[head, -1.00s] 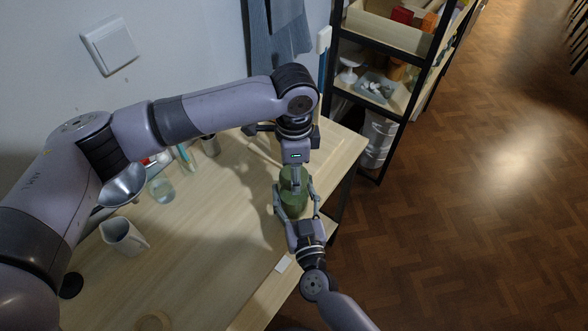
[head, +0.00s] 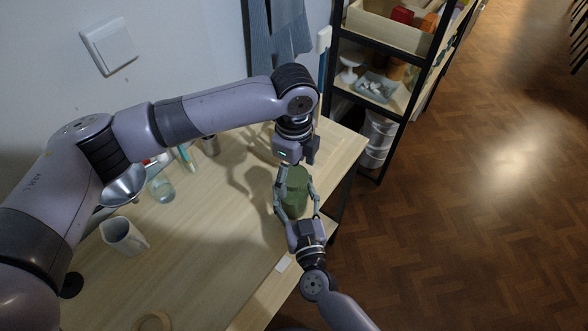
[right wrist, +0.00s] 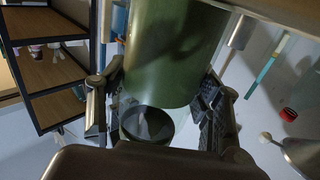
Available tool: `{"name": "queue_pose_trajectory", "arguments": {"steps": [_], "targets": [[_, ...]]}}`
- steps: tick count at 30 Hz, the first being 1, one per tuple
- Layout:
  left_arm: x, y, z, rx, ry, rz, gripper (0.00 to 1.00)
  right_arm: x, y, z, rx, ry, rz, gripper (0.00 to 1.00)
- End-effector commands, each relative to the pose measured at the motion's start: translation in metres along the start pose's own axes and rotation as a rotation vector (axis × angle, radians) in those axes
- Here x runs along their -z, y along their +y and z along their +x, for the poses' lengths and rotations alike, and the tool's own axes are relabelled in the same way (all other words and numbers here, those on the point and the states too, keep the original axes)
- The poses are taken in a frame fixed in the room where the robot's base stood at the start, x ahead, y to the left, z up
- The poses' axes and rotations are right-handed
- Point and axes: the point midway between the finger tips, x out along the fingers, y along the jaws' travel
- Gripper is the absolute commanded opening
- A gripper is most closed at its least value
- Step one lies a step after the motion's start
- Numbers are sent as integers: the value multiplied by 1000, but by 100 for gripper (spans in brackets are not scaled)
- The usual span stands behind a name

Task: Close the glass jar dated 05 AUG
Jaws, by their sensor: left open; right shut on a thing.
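A green glass jar (head: 296,190) stands near the right end of the table; it also shows large in the right wrist view (right wrist: 175,50). My right gripper (head: 297,207) is shut on its sides from the front. My left gripper (head: 294,164) is open just above the jar's top, and its body partly hides the top. In the right wrist view a dark round rim (right wrist: 147,124) shows at the jar's narrower end; I cannot tell whether it is the lid or the mouth. No date on the jar is readable.
A black-framed shelf (head: 385,42) stands behind the table's right end. The table's middle is mostly clear.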

Motion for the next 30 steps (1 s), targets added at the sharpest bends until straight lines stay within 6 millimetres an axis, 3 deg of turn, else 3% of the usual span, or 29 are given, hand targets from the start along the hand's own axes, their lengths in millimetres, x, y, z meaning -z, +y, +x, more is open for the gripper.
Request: {"name": "queue_pose_trajectory", "arguments": {"steps": [8,21,30], "targets": [[0,-1,-9,2,1,0,76,0,0,0,1,-1,0,0],[0,-1,-94,3,0,2,76,-1,0,0,1,-1,0,0],[0,0,-120,0,0,0,76,0,0,0,1,-1,0,0]]}}
